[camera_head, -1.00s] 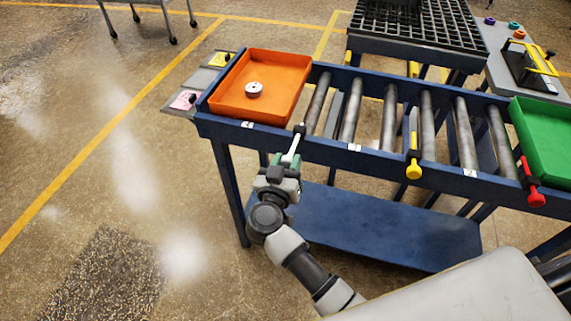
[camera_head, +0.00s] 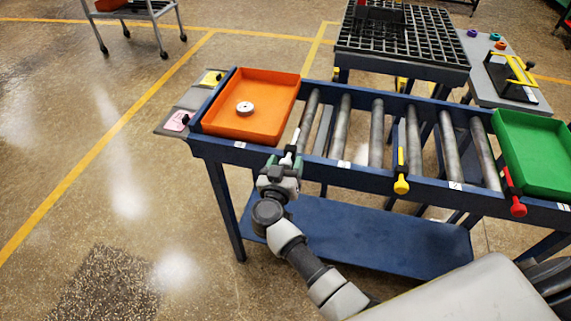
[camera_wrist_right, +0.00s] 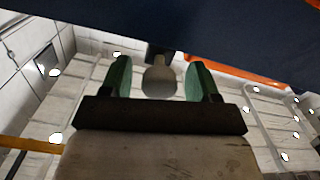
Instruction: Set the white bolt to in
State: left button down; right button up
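The white bolt (camera_head: 287,158) sits on the front rail of the blue roller conveyor, near the right corner of the orange tray (camera_head: 285,92). Its shaft points up toward the rail. In the right wrist view its round knob (camera_wrist_right: 160,81) is between two green fingers, with a gap on each side. My right gripper (camera_head: 284,164) is open around the knob and just below the rail. Whether a finger touches the bolt cannot be told. My left gripper is not in view.
A yellow bolt (camera_head: 401,184) and a red bolt (camera_head: 518,208) hang on the same rail to the right. A green tray (camera_head: 540,180) stands at the right end. A white disc (camera_head: 245,108) lies in the orange tray. The blue lower shelf (camera_head: 400,235) is bare.

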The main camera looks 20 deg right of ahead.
jog(key=p+v, duration=0.5)
jog(key=v, duration=0.6)
jog(key=shift+w, duration=0.1)
jog(key=s+f+n+g+y, duration=0.1)
jog(key=s+f+n+y, duration=0.4)
jog(key=f, duration=0.7)
jog(key=s+f+n+g+y, duration=0.1)
jog(key=s+f+n+y, duration=0.35)
jog(key=f, duration=0.75)
jog(key=s+d+f+g, duration=0.3)
jog(key=s+f+g, duration=0.1)
jog(key=s, duration=0.6)
jog(key=s+d+f+m+g, duration=0.1)
jog(key=s+d+f+g, duration=0.3)
jog(key=s, duration=0.6)
jog(key=s+d+f+m+g, duration=0.1)
jog(key=s+d+f+g, duration=0.3)
jog(key=s+f, duration=0.3)
jog(key=s, duration=0.3)
jog(key=shift+s+d+f, duration=0.2)
jog(key=shift+s+f, duration=0.05)
jog(key=shift+f, duration=0.1)
